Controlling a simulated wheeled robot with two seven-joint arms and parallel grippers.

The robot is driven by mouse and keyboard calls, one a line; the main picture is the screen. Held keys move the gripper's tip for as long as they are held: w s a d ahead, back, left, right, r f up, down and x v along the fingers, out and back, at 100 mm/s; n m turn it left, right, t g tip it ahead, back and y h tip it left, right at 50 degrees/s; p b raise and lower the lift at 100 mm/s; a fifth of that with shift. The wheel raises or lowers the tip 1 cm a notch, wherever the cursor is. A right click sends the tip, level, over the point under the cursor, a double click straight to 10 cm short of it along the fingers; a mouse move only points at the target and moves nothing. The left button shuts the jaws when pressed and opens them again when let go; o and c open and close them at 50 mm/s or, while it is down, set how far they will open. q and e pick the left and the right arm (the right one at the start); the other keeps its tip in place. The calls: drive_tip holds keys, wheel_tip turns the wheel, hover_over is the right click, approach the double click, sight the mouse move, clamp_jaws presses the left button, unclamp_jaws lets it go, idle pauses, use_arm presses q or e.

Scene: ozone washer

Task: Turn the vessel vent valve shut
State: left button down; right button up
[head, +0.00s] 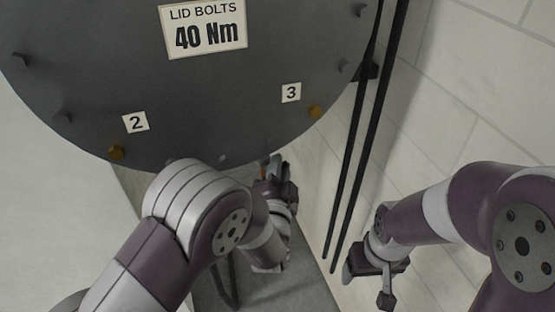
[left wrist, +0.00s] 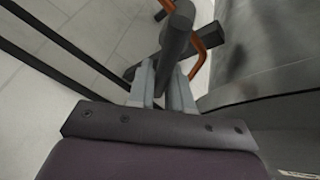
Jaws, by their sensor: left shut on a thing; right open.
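The vessel's round dark grey lid (head: 200,95) fills the upper part of the head view. My left gripper (head: 275,172) is just below the lid's lower edge, with a small orange part beside its fingertips. In the left wrist view, my left gripper (left wrist: 163,82) is shut on a dark grey bar (left wrist: 177,35), which appears to be the vent valve's handle. A dark crosspiece and a bent orange rod (left wrist: 208,42) show behind the bar. Where the bar joins the valve is unclear. My right gripper (head: 372,278) is open and empty at the lower right, apart from the vessel.
Two thin black pipes (head: 362,130) run down the pale tiled wall (head: 460,90) right of the lid. The lid carries a "40 Nm" label (head: 204,30), number tags and orange bolts. A grey surface (head: 285,288) lies below my left gripper.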

use_arm(q)
drive_tip(key=m+p, duration=0.1)
drive_tip(key=m+g+p, duration=0.1)
drive_tip(key=m, duration=0.1)
drive_tip(key=m+g+p, duration=0.1)
drive_tip(key=p, duration=0.1)
drive_tip(key=shift+d+f+m+y, duration=0.2)
drive_tip(key=shift+f+m+y, duration=0.1)
drive_tip(key=shift+f+m+g+p, duration=0.4)
drive_tip(key=shift+m+p, duration=0.4)
drive_tip(key=shift+p, duration=0.15)
drive_tip(key=c, duration=1.1)
unclamp_jaws()
drive_tip(key=shift+w, duration=0.1)
drive_tip(key=s+b, duration=0.1)
drive_tip(key=s, duration=0.3)
drive_tip(key=s+r+b, duration=0.1)
drive_tip(key=s, duration=0.3)
drive_tip(key=s+a+r+b, duration=0.1)
drive_tip(key=s, duration=0.3)
drive_tip(key=shift+s+r, duration=0.15)
drive_tip(key=shift+s, duration=0.1)
